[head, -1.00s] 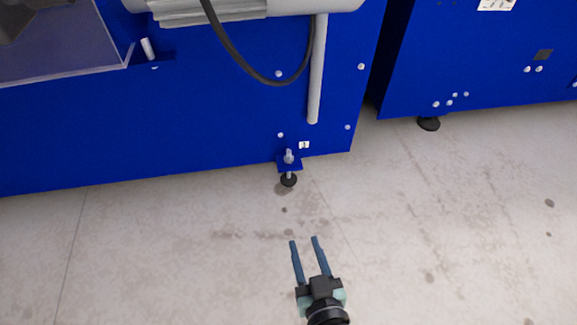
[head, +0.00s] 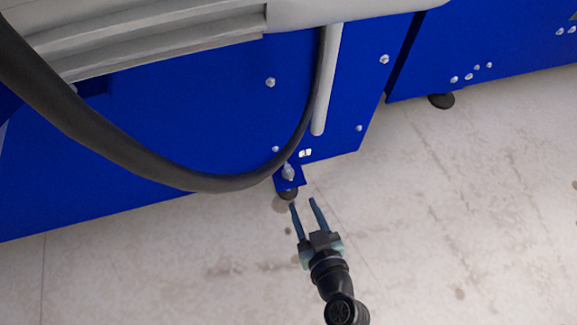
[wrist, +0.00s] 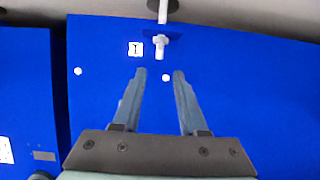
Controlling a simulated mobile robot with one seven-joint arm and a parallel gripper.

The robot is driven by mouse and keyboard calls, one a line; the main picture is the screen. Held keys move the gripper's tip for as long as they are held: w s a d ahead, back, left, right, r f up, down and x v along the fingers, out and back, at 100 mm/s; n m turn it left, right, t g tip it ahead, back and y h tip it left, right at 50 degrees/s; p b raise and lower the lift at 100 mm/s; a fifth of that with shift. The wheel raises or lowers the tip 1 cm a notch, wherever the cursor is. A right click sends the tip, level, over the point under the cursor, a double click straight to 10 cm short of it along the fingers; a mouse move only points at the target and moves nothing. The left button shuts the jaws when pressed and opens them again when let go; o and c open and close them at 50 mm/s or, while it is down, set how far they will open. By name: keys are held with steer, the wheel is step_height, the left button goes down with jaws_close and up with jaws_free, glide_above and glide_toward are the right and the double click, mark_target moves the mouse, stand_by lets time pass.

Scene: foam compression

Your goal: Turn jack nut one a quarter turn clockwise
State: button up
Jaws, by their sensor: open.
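The jack nut (head: 288,172) is a small pale metal piece on a threaded stud, on a blue bracket (head: 290,186) at the lower corner of the blue machine. A black foot (head: 288,195) is below it on the floor. My gripper (head: 302,203) is open and empty, its two fingers pointing at the foot and bracket from the near side, apart from the nut. In the wrist view the nut (wrist: 160,41) is beyond the fingertips, roughly centred between them, and my gripper (wrist: 159,73) spans nothing. The small white label (wrist: 135,48) beside the nut has a dark mark.
A thick black cable (head: 130,155) hangs in front of the blue machine panel (head: 225,120) and curves up past a grey pipe (head: 327,80). A second blue machine (head: 500,75) with a black foot (head: 441,101) stands to the right. The concrete floor (head: 450,220) in front is clear.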

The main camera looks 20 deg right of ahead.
mark_target(288, 170)
steer(key=b+x, duration=0.2)
steer(key=x, duration=0.9)
steer(key=shift+w+f+b, duration=0.2)
steer(key=shift+b, duration=0.2)
jaws_close()
